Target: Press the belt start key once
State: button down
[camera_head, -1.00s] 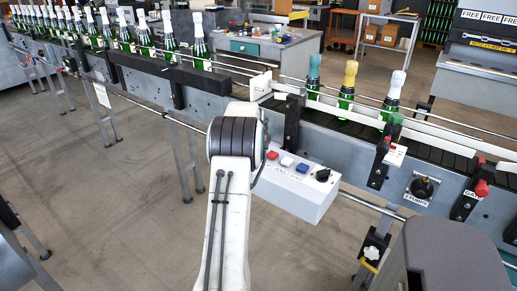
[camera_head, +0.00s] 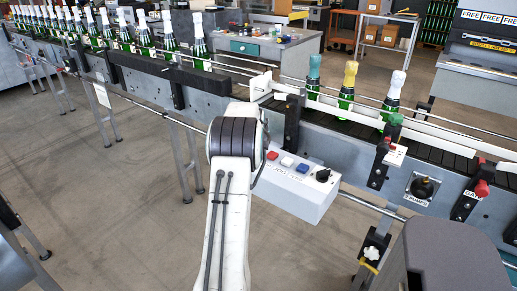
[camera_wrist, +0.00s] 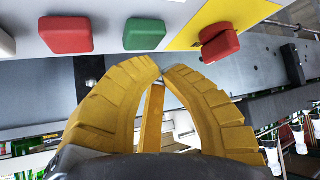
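In the wrist view, a pale panel runs across the top with a green key (camera_wrist: 145,34), a red key (camera_wrist: 65,35) and part of a white key (camera_wrist: 5,43). No labels are readable there, so I cannot tell which is the belt start key. My gripper (camera_wrist: 161,68) has its yellow fingers brought together at the tips, with nothing between them. The tips appear just below the green key, apart from it in the picture.
A white box (camera_head: 293,200) with red, white and blue keys and a black knob stands right of my arm. The conveyor (camera_head: 335,122) crosses behind, carrying foil-topped bottles (camera_head: 347,85). A black knob plate (camera_head: 422,188) is further right.

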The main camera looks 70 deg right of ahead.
jog(key=shift+f, duration=0.25)
jog(key=shift+f+b, duration=0.2)
jog(key=shift+b, duration=0.2)
